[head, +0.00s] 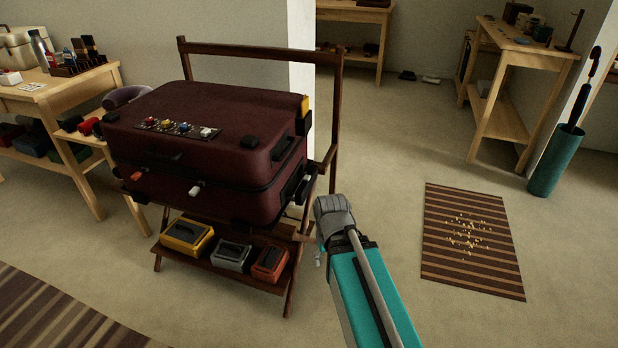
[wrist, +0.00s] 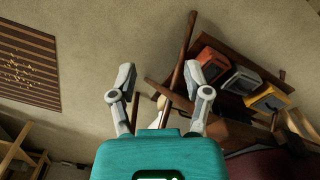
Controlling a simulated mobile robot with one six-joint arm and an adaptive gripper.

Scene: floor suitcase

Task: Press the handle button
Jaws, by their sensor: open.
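A dark maroon suitcase (head: 215,105) lies flat and closed on a wooden rack in the head view. A black handle (head: 165,157) is on its lid near the front edge. A control strip (head: 178,128) with red, yellow, blue and white knobs or buttons lies behind that handle. More black fittings with a pale tip (head: 306,178) show on its right side. I cannot tell which part is the handle button. In the wrist view my gripper (wrist: 160,92) is open and empty, its two fingers spread. In the head view it is beside the rack's right end, apart from the suitcase, fingertips mostly hidden.
The wooden rack (head: 339,110) has an upright frame and a lower shelf with yellow, grey and red boxes (head: 270,262). A striped mat (head: 472,240) lies right, near a teal umbrella stand (head: 553,160). A wooden bench (head: 100,85) stands left. Floor between rack and mat is clear.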

